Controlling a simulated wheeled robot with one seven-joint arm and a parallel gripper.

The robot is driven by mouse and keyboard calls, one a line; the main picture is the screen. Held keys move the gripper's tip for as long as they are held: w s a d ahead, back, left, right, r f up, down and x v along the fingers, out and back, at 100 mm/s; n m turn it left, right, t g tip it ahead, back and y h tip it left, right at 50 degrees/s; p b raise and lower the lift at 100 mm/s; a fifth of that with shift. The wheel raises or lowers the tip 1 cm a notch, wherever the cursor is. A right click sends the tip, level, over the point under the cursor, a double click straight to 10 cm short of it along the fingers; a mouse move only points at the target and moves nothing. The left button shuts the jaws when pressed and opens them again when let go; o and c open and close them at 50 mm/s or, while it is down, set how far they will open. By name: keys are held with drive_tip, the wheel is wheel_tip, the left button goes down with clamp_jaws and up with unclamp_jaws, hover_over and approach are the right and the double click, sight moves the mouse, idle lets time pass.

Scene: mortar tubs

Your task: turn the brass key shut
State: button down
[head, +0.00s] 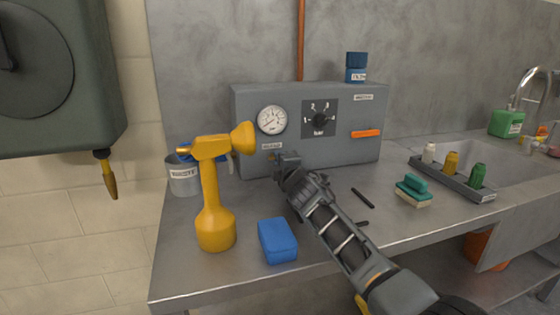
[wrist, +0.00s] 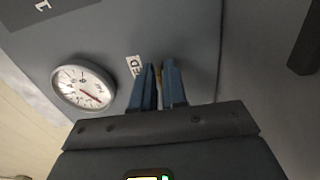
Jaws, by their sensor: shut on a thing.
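The grey control box (head: 350,150) stands on the steel worktop against the back wall. My gripper (head: 282,158) reaches its front face at the lower left, under a small white label (head: 272,146). In the wrist view, the two blue fingers of my gripper (wrist: 159,82) are closed together beside the label (wrist: 134,66). A thin yellowish sliver of the brass key (wrist: 158,74) shows between them, and the gripper is shut on it. The fingers hide most of the key, so its turn angle cannot be told.
A round gauge (head: 272,120) and a dial (head: 320,120) are on the box, with an orange handle (head: 367,133) to the right. A bottle rack (head: 450,182) and brush (head: 413,190) lie right.

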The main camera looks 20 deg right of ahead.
drive_tip(key=c, duration=1.2)
unclamp_jaws()
drive_tip(key=shift+o, duration=0.2)
drive_tip(key=shift+s+f+p, duration=0.1)
drive_tip(key=shift+s+p, duration=1.2)
drive_tip(key=shift+s, duration=2.6)
